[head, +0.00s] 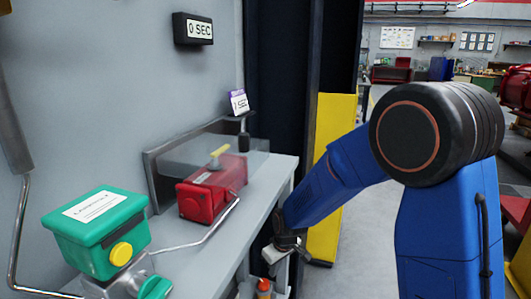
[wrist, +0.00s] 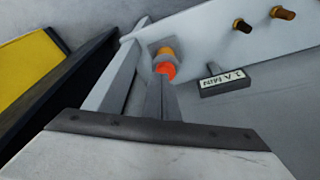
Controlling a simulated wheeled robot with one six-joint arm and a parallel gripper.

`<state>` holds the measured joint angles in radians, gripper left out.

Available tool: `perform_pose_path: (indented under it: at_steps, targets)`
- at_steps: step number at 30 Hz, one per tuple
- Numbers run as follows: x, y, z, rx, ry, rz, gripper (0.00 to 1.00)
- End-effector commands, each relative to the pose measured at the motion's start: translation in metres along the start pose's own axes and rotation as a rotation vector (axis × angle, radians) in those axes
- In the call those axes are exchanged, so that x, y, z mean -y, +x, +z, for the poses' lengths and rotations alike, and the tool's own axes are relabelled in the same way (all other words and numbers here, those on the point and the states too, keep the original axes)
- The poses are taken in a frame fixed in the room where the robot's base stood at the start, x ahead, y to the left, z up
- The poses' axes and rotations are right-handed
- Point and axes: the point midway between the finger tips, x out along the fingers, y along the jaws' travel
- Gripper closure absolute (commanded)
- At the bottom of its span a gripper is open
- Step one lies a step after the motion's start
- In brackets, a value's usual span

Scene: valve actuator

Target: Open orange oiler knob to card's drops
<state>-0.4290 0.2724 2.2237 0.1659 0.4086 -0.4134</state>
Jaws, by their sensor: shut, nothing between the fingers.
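The orange oiler knob (wrist: 166,70) has a bright orange round end in the wrist view, with a duller orange part and a grey plate behind it. My gripper (wrist: 161,84) is shut and empty. Its fingertips point at the knob and overlap its lower edge in the picture; I cannot tell whether they touch. In the head view my gripper (head: 283,250) hangs beside the bench's right end, above a small orange part (head: 264,286) at the bottom edge. A small card (head: 238,102) with a purple top stands behind the red box; its print is too small to read surely.
A green box (head: 95,230) with a yellow knob and a red box (head: 212,190) with a yellow handle stand on the bench (head: 262,185). A wall display (head: 193,28) reads "0 SEC". A small sign (wrist: 222,82) ending in "MIN" lies right of the orange knob.

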Motion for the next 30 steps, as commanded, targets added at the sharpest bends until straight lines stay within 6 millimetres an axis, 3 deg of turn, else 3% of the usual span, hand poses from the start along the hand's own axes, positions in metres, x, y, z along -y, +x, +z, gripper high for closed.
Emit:
perform_pose_path:
  at_steps: [18, 30]
  targets:
    - [-0.001, 0.056, 0.015, 0.002, 0.000, -0.001, 1.00]
    - [-0.001, 0.067, 0.017, 0.001, -0.001, -0.001, 1.00]
